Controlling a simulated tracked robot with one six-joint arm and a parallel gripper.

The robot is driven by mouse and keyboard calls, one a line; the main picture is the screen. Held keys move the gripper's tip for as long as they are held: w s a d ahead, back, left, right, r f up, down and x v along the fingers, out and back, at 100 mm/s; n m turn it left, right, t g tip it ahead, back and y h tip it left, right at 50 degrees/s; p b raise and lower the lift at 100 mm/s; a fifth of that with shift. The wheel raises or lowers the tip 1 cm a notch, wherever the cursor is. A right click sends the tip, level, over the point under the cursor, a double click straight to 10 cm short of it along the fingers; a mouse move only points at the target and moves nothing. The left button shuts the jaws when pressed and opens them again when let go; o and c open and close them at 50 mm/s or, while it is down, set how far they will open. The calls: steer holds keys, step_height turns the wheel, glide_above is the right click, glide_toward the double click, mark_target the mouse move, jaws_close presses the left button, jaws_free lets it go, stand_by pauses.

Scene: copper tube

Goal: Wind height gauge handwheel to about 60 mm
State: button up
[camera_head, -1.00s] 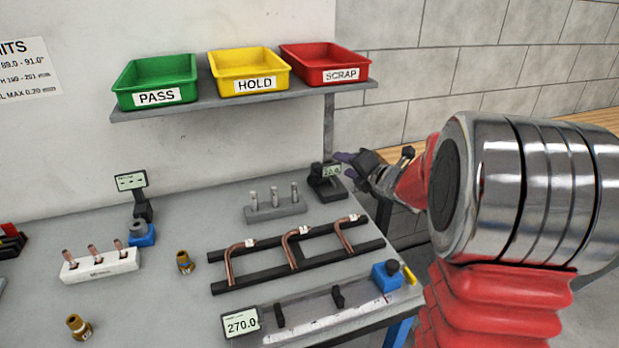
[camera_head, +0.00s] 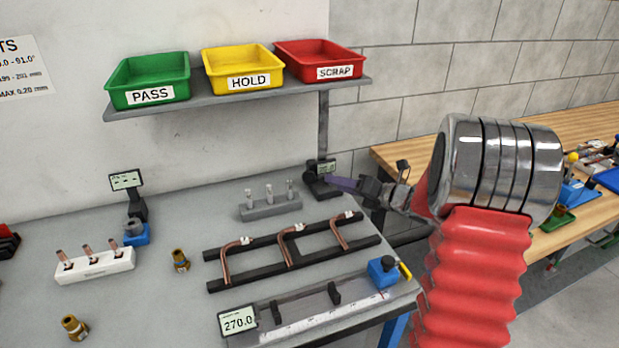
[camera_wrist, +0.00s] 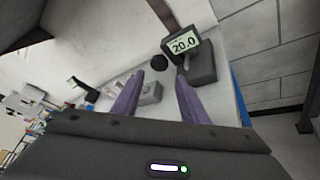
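The height gauge (camera_head: 322,186) is a small dark device at the back right of the grey bench. In the wrist view its display (camera_wrist: 182,46) reads 20.0, beside its dark block (camera_wrist: 204,66). A round black knob, apparently the handwheel (camera_wrist: 160,63), shows left of the display. My gripper (camera_wrist: 160,79) is open, its two purple fingers pointing toward the knob, which appears in line with the gap just past the tips. Contact cannot be told. In the head view my gripper (camera_head: 340,183) is at the gauge's right side, its fingers partly overlapping.
A grey block with pins (camera_head: 270,208) stands left of the gauge. A black rack with copper tubes (camera_head: 290,262) and a length gauge reading 270.0 (camera_head: 239,321) lie in front. Green, yellow and red trays (camera_head: 318,75) sit on a shelf above. A wooden bench (camera_head: 420,150) stands right.

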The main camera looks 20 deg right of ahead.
mark_target(312, 178)
steer(key=x, duration=1.3)
steer(key=shift+w+a, duration=0.1)
steer(key=shift+w, duration=0.1)
steer(key=c, duration=0.8)
